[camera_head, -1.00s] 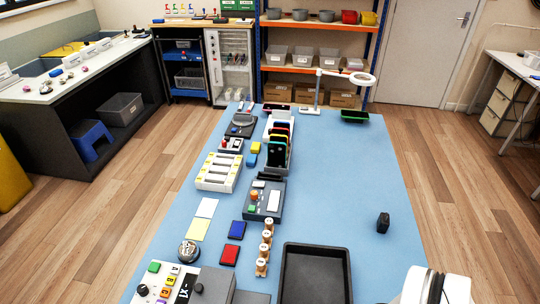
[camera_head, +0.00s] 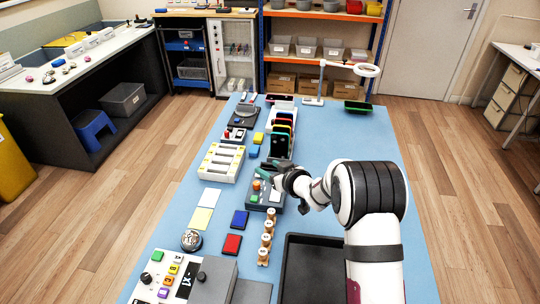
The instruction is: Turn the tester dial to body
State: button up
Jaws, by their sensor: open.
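A grey box device (camera_head: 263,204) stands mid-table, with an orange knob (camera_head: 256,185), a green button and a white panel on its top. The knob looks like the tester dial, but its labels are too small to read. My gripper (camera_head: 259,173) is open and empty, pointing left over the back part of this box, close to the knob. The gap between fingers and knob cannot be judged. My gripper and wrist hide part of the box's back and right side.
A white panel (camera_head: 140,292) with a black knob and coloured buttons is at the front left. Several wooden stamps (camera_head: 266,240) stand in front of the grey box. A black tray (camera_head: 298,272) lies at front right, partly behind my arm. A phone rack (camera_head: 281,140) stands behind.

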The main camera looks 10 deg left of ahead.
aim_at(258, 184)
jog(key=shift+s+a+f+n+y, duration=0.1)
jog(key=shift+a+f+n+y, duration=0.1)
jog(key=shift+a+f, duration=0.4)
jog(key=shift+s+a+f+n+y, duration=0.1)
jog(key=shift+a+f+n+y, duration=0.2)
jog(key=shift+f, duration=0.35)
notch_tip(258, 184, down, 6)
jog(key=shift+r, duration=0.1)
jog(key=shift+x, duration=1.4)
jog(key=shift+r, duration=0.1)
grip_shut()
